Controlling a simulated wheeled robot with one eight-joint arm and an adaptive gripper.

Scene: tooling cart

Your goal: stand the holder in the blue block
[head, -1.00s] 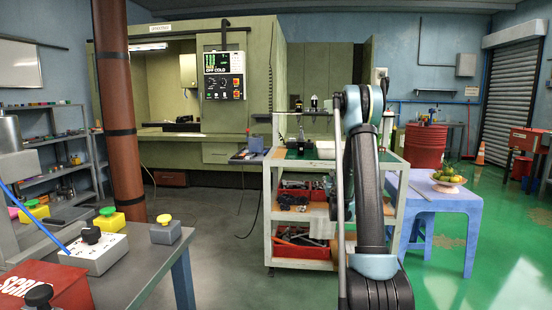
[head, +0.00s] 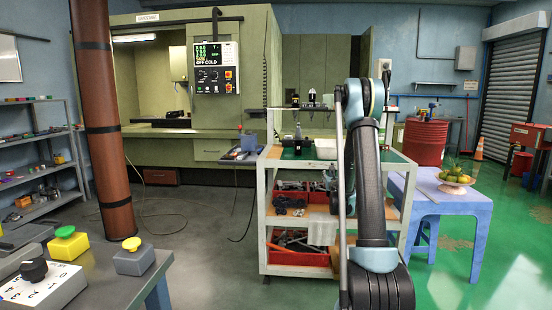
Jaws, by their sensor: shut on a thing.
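My gripper is hidden behind my own raised arm, so what its jaws hold does not show. I cannot make out a blue block for certain; the arm covers part of the cart top. The tooling cart (head: 265,215) stands straight ahead. Small dark and pale tool holders (head: 312,97) show at its raised back rail, too small to tell apart.
A grey bench with push-button boxes (head: 134,259) is at the near left. Floor is clear between bench and cart.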

